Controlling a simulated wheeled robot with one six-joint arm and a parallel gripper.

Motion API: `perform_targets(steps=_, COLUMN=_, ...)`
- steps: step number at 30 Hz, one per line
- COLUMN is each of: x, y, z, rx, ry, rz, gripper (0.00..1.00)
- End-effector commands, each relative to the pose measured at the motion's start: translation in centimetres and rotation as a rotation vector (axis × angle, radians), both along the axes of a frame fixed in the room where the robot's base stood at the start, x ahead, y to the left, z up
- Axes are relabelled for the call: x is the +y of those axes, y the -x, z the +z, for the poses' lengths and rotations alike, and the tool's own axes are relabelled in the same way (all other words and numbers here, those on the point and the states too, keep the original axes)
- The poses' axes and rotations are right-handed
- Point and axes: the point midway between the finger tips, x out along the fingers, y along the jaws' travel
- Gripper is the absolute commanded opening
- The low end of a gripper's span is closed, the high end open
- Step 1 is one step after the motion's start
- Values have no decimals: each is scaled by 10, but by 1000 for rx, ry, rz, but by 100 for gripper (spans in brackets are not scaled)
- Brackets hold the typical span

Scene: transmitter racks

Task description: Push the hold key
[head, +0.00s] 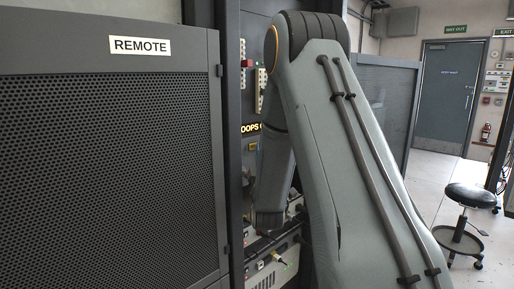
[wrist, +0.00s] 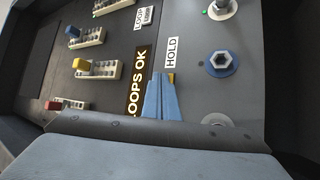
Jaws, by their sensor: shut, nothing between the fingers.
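In the wrist view a white HOLD label (wrist: 173,52) is on the grey panel. Beside it, to the right, is a round blue-rimmed key with a hexagonal centre (wrist: 220,63); I take it for the hold key. The gap to the panel is hard to tell. In the head view my arm hides the key and fingers.
A lit LOOPS OK sign (wrist: 136,84) is left of the fingers. Colored levers, including a yellow one (wrist: 79,64), stick out further left. Another round key (wrist: 222,8) is above the blue one. A perforated REMOTE cabinet (head: 110,150) stands left; a stool (head: 470,197) is right.

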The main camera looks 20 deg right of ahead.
Motion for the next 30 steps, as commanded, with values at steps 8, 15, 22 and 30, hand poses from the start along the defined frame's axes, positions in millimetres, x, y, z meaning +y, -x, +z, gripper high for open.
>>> perform_targets(steps=8, x=1, y=-2, z=0, rx=0, ry=0, rz=0, gripper=0)
perform_targets(steps=15, x=2, y=-3, z=0, rx=0, ry=0, rz=0, gripper=0)
perform_targets(steps=22, x=2, y=-3, z=0, rx=0, ry=0, rz=0, gripper=0)
perform_targets(steps=30, x=-1, y=5, z=-1, rx=1, ry=1, rz=0, gripper=0)
